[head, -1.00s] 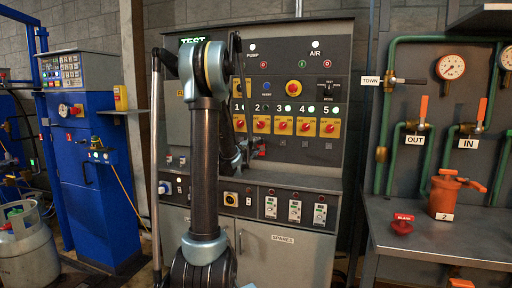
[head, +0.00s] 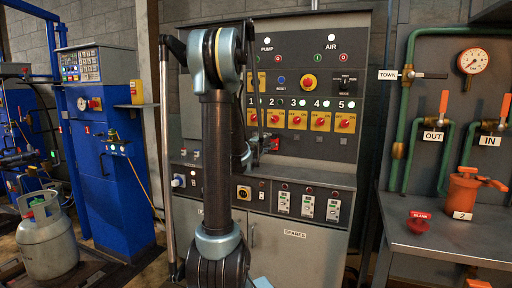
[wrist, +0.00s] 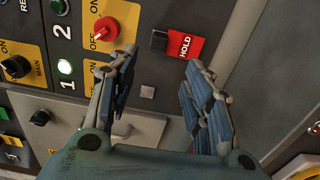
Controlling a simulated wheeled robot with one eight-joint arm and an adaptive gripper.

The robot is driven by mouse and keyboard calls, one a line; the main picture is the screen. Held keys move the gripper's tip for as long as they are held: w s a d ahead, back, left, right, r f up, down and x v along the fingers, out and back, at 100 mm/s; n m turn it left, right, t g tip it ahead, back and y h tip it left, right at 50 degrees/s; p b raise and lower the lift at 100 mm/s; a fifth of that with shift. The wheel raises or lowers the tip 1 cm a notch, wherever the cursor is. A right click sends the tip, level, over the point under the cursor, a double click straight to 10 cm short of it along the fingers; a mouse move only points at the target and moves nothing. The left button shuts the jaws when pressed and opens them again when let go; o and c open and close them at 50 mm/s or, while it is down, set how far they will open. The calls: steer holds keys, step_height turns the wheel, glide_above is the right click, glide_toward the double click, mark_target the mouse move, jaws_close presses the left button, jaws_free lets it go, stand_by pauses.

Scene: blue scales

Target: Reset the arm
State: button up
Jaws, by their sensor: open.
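My arm rises in front of the grey test panel (head: 345,160) in the head view, bent at the top and coming down again behind its upright link. My gripper (wrist: 162,62) is open and empty in the wrist view. Its two fingers are spread in front of the panel. A black knob with a red HOLD label (wrist: 183,47) shows just beyond and between the fingertips. In the head view the gripper (head: 262,148) is small and partly hidden by my arm, beside the lower left of the numbered switches.
Numbered red switches on yellow plates (head: 297,119) line the panel. A blue cabinet (head: 105,190) and a grey gas cylinder (head: 47,240) stand left. At right, a metal bench (head: 440,240) carries an orange device (head: 462,193) and a red BLANK piece (head: 418,222).

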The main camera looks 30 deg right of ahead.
steer(key=s+a+f+m+g+y, duration=0.2)
steer(key=s+a+f, duration=0.5)
steer(key=s+a, duration=0.4)
steer(key=s+a+f+m+g+y, duration=0.3)
steer(key=s+a+f+y, duration=0.4)
steer(key=s+a, duration=0.5)
steer(key=s+a+f+m+g+y, duration=0.3)
steer(key=s+a+f, duration=0.4)
steer(key=s+a, duration=0.5)
steer(key=a+g+y, duration=0.1)
steer(key=a, duration=0.7)
steer(key=shift+a+y, duration=0.4)
